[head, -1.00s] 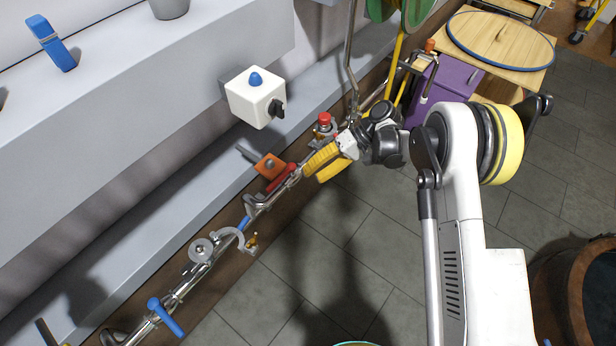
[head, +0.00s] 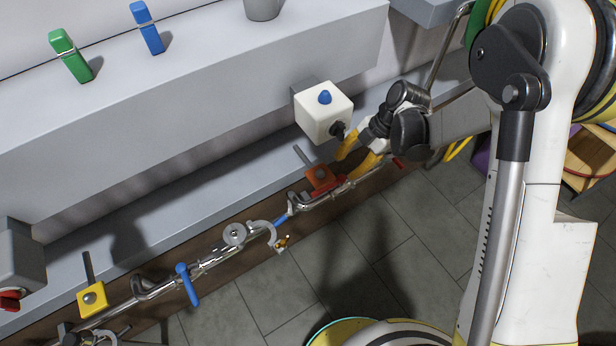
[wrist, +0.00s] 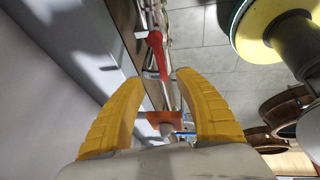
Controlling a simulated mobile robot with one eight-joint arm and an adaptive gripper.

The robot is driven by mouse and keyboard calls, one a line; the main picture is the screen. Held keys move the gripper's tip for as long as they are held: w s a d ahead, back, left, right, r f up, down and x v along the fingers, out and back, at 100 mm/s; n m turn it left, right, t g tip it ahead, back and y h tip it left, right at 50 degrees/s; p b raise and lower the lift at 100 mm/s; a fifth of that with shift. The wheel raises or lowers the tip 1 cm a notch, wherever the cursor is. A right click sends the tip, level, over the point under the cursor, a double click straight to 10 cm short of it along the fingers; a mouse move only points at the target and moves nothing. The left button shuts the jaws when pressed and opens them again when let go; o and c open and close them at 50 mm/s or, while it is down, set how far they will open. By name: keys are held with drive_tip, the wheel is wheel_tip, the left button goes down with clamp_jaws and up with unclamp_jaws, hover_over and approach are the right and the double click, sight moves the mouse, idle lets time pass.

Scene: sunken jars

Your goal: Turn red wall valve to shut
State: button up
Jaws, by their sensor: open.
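The red valve lever (head: 328,188) sits on the pipe run along the wall, beside an orange plate (head: 319,178). In the wrist view the red lever (wrist: 160,52) shows as a rounded knob with a straight bar, beyond the fingertips and roughly in line with the gap between them. My gripper (head: 349,166) has yellow fingers and is open and empty, just above and right of the lever. In the wrist view the gripper (wrist: 160,80) shows both fingers apart, with the orange plate (wrist: 165,118) visible between them. Contact with the lever is not visible.
A white box (head: 322,112) with a blue button and black knob is close to my gripper's left. Along the pipe are a blue lever (head: 188,285), a grey clamp (head: 235,234) and a yellow plate (head: 91,299). Tiled floor (head: 370,260) is clear in front.

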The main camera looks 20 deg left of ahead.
sight(329, 186)
drive_tip(key=b+x, duration=0.4)
drive_tip(key=x, duration=0.6)
drive_tip(key=shift+a+f, duration=0.1)
drive_tip(key=shift+f, duration=0.3)
drive_tip(key=shift+s, duration=0.1)
clamp_jaws()
